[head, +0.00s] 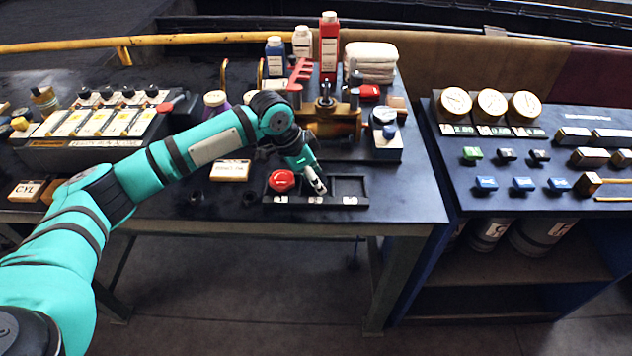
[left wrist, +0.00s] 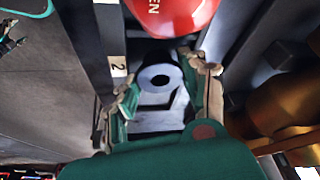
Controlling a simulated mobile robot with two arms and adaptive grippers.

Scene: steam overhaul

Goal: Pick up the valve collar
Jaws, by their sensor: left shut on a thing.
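The valve collar, a grey ring with a dark hole (left wrist: 149,75), sits between the fingertips of my left gripper (left wrist: 165,85) in the left wrist view. The gripper is shut on it. In the head view the left gripper (head: 317,185) points down over the middle slot of a black three-slot tray (head: 318,206). The collar is mostly hidden by the fingers there, and I cannot tell whether it touches the tray floor. My right gripper is in neither view.
A red round knob (head: 281,181) sits in the tray's left slot; the right slot (head: 349,187) looks empty. A brass valve body (head: 333,122) stands just behind the tray. A white-labelled block (head: 231,171) lies to the left. A gauge panel (head: 490,117) stands right.

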